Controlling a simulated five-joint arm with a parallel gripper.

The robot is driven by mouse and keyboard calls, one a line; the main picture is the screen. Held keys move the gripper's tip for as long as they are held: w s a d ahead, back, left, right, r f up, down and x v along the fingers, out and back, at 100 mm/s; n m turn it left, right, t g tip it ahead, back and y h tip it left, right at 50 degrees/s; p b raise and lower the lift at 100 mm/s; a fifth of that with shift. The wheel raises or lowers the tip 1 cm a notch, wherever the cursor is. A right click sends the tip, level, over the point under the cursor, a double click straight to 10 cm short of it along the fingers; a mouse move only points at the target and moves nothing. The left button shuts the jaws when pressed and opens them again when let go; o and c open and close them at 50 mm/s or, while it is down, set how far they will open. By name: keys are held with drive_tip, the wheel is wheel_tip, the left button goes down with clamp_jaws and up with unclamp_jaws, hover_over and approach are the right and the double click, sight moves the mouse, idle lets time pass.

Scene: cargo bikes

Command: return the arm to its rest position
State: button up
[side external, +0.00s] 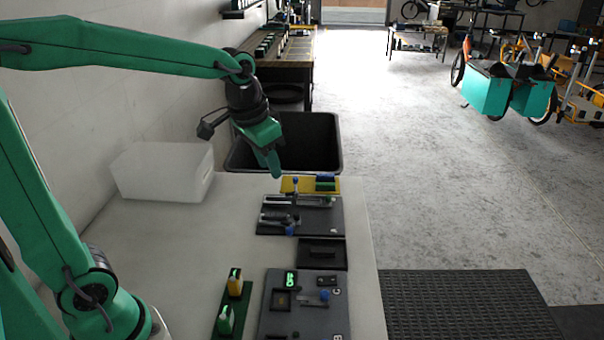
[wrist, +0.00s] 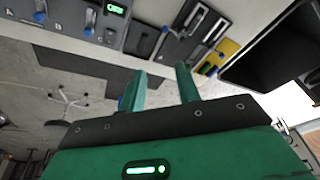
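My gripper (side external: 274,168) is raised above the far part of the pale worktop (side external: 160,255) in the side external view, fingers tilted downward. It is apart from the panels below it. In the wrist view, the two green fingers of my gripper (wrist: 160,71) stand apart with nothing held between them. My green arm reaches across from the left, with its elbow out of frame and its wrist bent down.
A white bin (side external: 165,172) stands by the wall. A black bin (side external: 320,140) is beyond the worktop. A yellow block holder (side external: 300,185), a lever panel (side external: 330,215), a black tray (side external: 322,254) and a lit grey panel (side external: 320,320) line the right edge.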

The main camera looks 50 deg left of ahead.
drive_tip(key=s+n+t, duration=0.1)
drive_tip(key=s+t, duration=0.1)
drive_tip(key=s, duration=1.2)
drive_tip(key=shift+s+d, duration=0.15)
drive_tip(key=shift+d, duration=0.2)
